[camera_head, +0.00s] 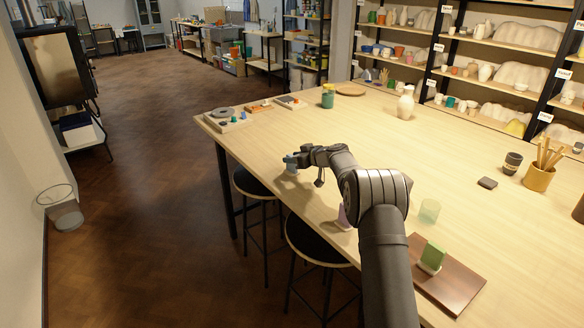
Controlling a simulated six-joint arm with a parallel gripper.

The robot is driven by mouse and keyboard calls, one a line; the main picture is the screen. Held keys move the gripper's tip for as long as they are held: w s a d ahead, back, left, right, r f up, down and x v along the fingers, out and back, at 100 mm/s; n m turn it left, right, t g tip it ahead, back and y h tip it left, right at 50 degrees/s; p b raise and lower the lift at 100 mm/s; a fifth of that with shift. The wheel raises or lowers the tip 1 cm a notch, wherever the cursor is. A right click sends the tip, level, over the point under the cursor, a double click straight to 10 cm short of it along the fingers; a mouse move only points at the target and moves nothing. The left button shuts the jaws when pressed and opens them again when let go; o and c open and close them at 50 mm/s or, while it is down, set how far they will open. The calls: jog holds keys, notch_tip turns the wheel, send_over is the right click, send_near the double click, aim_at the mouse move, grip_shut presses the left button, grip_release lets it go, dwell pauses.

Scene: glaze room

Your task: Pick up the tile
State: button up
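A small blue-grey piece with a pale lower part, perhaps a tile (291,168), stands near the table's left edge. My gripper (297,158) is right at its top; I cannot tell whether the fingers are shut on it or only around it. A green tile-like piece (434,255) with a pale lower edge stands upright on a dark wooden board (461,289) at the lower right, apart from my gripper. A purple piece (344,217) near the table edge is partly hidden behind my arm.
A pale translucent cup (429,211) stands right of my arm. A brush pot (539,177), dark cup (512,163) and dark block (487,183) lie farther right. A white vase (405,103) stands at the back. Stools (305,240) stand by the left edge. The table's middle is clear.

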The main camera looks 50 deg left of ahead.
jog(key=shift+s+a+f, duration=0.1)
jog(key=shift+a+f, duration=0.1)
jog(key=shift+a, duration=0.35)
grip_shut()
jog(key=shift+r, duration=0.1)
